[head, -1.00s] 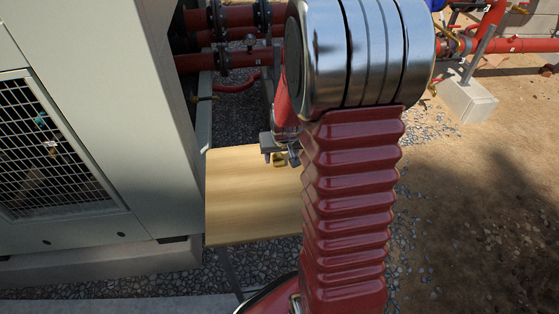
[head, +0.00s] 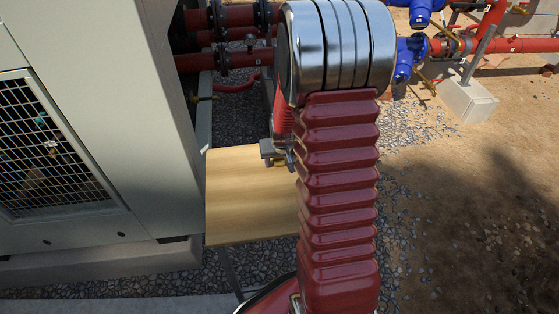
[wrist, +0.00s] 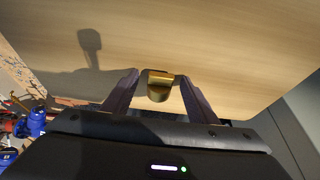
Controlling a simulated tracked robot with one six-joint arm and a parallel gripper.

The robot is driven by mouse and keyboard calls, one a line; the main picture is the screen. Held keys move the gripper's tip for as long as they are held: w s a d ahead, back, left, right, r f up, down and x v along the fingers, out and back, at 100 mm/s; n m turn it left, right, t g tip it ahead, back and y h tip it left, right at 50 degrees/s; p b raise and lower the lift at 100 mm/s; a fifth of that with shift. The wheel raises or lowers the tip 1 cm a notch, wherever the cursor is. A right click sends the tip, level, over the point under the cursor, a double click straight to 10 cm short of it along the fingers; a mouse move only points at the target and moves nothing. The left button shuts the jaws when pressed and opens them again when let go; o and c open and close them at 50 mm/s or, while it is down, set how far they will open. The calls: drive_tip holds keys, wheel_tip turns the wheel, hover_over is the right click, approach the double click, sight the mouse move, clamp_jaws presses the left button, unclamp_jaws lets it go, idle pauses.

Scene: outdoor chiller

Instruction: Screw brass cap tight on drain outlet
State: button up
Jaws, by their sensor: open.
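The brass cap (wrist: 159,86) is on the light wooden board and shows between my fingers in the wrist view. My gripper (wrist: 160,78) is open, with one finger on each side of the cap; I cannot tell whether either touches it. In the head view my gripper (head: 273,152) is over the board, partly hidden by my arm, and a bit of the brass cap (head: 280,163) shows under it. A small brass fitting (head: 205,98) sticks out beside the cabinet's far edge; it may be the drain outlet, but it is too small to be sure.
The wooden board (head: 248,205) stands next to the grey chiller cabinet (head: 150,190). Red pipes (head: 225,62) with dark flanges run behind it. Blue valves (head: 408,55) and a concrete block (head: 467,100) are at the back right. Gravel and open dirt (head: 480,200) lie to the right.

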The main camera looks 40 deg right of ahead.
drive_tip(key=shift+c, duration=0.7)
drive_tip(key=c, duration=1)
